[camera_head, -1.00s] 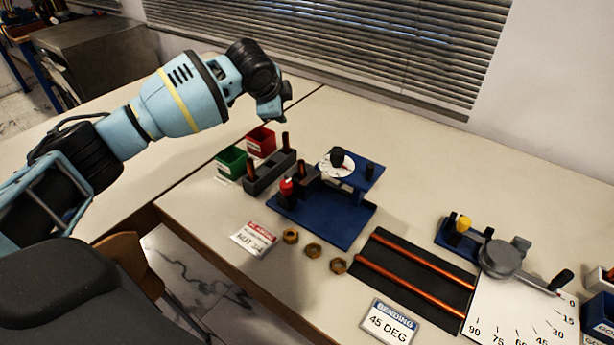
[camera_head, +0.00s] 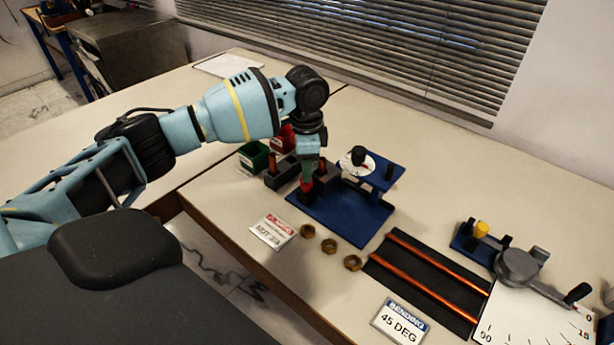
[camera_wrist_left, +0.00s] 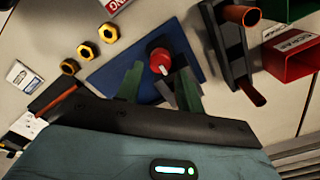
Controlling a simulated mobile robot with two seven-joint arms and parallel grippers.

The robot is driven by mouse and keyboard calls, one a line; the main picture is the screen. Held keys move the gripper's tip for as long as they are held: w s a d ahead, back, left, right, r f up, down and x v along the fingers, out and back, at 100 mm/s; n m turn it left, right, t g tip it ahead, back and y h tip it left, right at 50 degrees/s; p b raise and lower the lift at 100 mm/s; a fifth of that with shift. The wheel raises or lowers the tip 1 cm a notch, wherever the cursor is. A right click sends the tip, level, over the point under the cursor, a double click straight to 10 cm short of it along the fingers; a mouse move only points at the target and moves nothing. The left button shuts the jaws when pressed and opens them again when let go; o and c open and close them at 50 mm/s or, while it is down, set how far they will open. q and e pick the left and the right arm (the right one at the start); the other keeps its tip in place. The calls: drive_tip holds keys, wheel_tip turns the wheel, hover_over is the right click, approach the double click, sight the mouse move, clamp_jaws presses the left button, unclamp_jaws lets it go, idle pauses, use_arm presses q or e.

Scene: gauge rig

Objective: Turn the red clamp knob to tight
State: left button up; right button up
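The red clamp knob (camera_head: 306,186) stands on the blue flaring rig base (camera_head: 345,219), partly hidden by my left gripper in the head view. In the left wrist view the knob (camera_wrist_left: 160,60) is round and red with a pale pointer mark. My left gripper (camera_head: 308,176) points down over the knob. In the left wrist view its two green fingers (camera_wrist_left: 159,78) are apart, with the knob between and just past their tips. I cannot tell whether they touch it. My right gripper is not in view.
A dial (camera_head: 357,162) sits on the rig beside the knob. Green (camera_head: 252,157) and red (camera_wrist_left: 289,58) bins and a tube rack (camera_head: 280,174) are close by. Several brass nuts (camera_head: 329,246) lie in front. The bending mat (camera_head: 430,280) with copper tubes is to the right.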

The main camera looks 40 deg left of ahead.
use_arm(q)
drive_tip(key=shift+f, duration=1.9)
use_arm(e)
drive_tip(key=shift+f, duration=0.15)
use_arm(q)
drive_tip(key=shift+c, duration=0.5)
